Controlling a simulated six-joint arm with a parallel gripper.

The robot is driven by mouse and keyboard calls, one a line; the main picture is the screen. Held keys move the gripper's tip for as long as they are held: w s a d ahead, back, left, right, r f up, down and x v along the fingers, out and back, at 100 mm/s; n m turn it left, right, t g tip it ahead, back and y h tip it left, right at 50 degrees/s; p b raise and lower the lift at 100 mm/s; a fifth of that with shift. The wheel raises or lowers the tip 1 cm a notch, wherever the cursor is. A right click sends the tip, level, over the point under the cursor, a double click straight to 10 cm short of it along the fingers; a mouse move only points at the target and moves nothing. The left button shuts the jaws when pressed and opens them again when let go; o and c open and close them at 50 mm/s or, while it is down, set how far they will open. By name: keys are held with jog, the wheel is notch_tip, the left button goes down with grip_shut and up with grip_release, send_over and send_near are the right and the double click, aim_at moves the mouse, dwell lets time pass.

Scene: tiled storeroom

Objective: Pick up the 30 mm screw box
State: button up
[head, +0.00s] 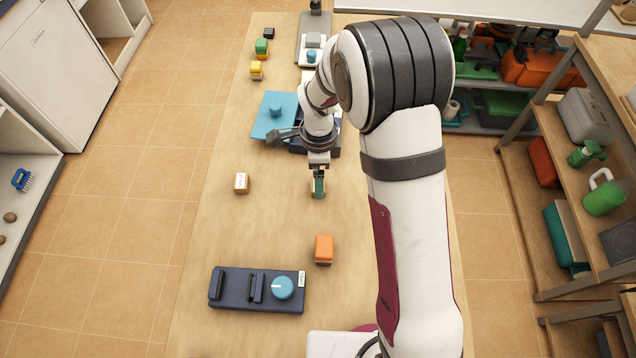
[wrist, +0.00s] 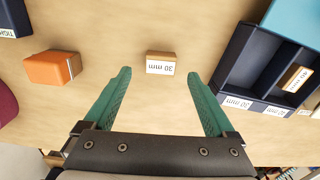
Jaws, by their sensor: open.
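The 30 mm screw box (wrist: 161,63) is a small brown box with a white label reading "30 mm". It lies on the bench, beyond and between my fingertips in the wrist view, apart from them. In the head view the small white-and-brown box (head: 241,183) stands alone to the left of my gripper (head: 318,187). My gripper (wrist: 159,74) is open, its two green fingers spread wide with nothing between them.
An orange box (wrist: 52,68) lies left in the wrist view. A dark compartment tray (wrist: 240,62) with a small labelled box (wrist: 295,78) inside is at right. A blue lid (head: 266,128) and dark panel with a knob (head: 235,291) are also on the bench. Bare wood surrounds the screw box.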

notch_tip(320, 180, down, 4)
jog(key=shift+r, duration=0.2)
grip_shut()
